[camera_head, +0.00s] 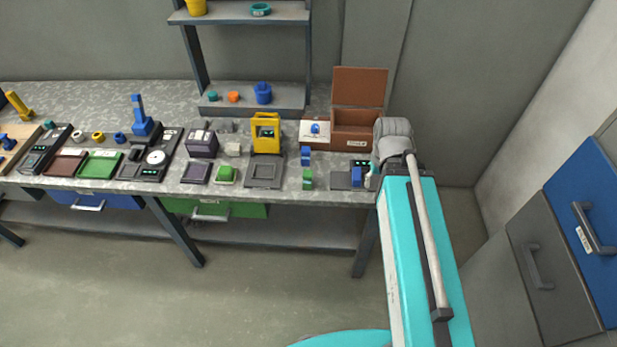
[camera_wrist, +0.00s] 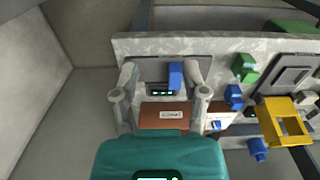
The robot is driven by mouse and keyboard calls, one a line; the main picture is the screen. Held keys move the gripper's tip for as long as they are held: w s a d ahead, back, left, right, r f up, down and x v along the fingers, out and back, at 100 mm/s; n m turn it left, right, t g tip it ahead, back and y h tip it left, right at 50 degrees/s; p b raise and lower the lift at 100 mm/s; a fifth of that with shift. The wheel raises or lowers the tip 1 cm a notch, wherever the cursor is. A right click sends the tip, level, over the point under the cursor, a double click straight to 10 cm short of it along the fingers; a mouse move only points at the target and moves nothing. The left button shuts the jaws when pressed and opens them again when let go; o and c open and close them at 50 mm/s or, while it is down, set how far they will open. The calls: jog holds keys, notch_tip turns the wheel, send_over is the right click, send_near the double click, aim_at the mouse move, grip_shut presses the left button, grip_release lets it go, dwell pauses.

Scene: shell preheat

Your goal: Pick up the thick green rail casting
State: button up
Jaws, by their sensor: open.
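A green casting (camera_head: 308,179) stands on the bench near its front edge, left of a dark plate. In the wrist view it (camera_wrist: 244,67) is to the right of my gripper (camera_wrist: 160,72), apart from it and outside the fingers. My gripper is open over the dark plate, with a blue casting (camera_wrist: 176,76) showing between its fingers, nearer the right one. In the head view this blue casting (camera_head: 356,177) stands on the plate beside my gripper (camera_head: 372,176). I cannot tell whether a finger touches it.
Another blue casting (camera_head: 306,156) stands behind the green one. A rounded green piece (camera_head: 227,174) sits farther left. A yellow frame (camera_head: 266,133) and a brown open box (camera_head: 358,118) stand behind. A grey shelf (camera_head: 285,95) rises at the back. Bare bench surrounds the green casting.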

jog(key=o, duration=0.4)
jog(key=shift+w+a, duration=0.1)
jog(key=shift+o, duration=1)
jog(key=shift+w+a+n, duration=0.15)
jog(key=shift+w+n, duration=0.05)
jog(key=shift+n, duration=0.1)
jog(key=n+b, duration=0.2)
jog(key=n, duration=1.4)
send_over(307, 174)
notch_tip(307, 174, down, 2)
jog(key=shift+w, duration=0.1)
jog(key=shift+f, duration=0.1)
notch_tip(307, 174, down, 8)
jog(key=b, duration=0.8)
jog(key=shift+f, duration=0.15)
jog(key=shift+f+b, duration=0.1)
jog(key=shift+b, duration=0.2)
